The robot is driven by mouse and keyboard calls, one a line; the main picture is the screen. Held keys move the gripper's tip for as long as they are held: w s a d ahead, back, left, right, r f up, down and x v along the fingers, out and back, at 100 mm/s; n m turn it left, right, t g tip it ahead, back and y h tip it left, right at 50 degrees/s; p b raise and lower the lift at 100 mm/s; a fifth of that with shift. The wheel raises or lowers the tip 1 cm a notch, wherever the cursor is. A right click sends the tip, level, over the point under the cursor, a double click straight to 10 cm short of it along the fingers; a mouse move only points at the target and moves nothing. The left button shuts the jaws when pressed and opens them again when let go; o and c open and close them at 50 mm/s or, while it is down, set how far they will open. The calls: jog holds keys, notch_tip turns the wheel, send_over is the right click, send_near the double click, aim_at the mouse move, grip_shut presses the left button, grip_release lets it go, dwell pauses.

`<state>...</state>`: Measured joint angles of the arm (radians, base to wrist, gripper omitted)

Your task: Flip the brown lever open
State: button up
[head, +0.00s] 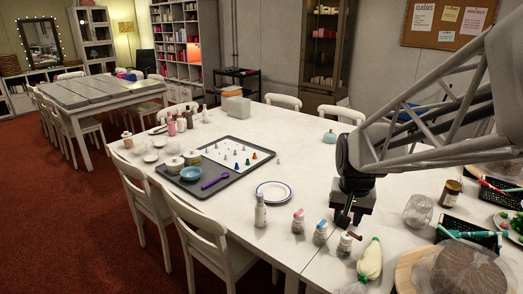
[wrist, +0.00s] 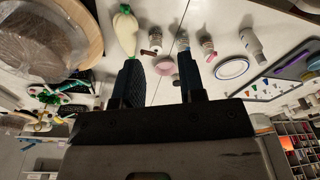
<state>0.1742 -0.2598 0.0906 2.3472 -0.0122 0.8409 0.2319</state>
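The brown lever (head: 353,235) is on top of a small clear jar (head: 345,246), the rightmost of a row of similar jars. The lever also shows in the wrist view (wrist: 148,52), at the end of its jar (wrist: 155,38). My gripper (head: 346,216) is just above the jar in the head view, pointing down. In the wrist view its two fingers (wrist: 159,62) are apart with nothing held, and the lever shows between their tips. I cannot tell whether a finger touches the lever.
Two similar jars (head: 320,233) (head: 298,222) and a white bottle (head: 260,212) stand to the left. A pale bottle with a green tip (head: 370,260) is close on the right.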

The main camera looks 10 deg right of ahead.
jog(key=w+d+f+m, duration=0.3)
jog(key=w+d+f, duration=0.4)
jog(key=w+d, duration=0.15)
jog(key=m+g, duration=0.2)
send_over(355, 235)
jog(key=s+d, duration=0.1)
jog(key=s, duration=0.1)
notch_tip(355, 235, down, 8)
jog(key=shift+r, duration=0.1)
jog(key=shift+f, duration=3.85)
jog(key=shift+c, duration=0.2)
grip_shut()
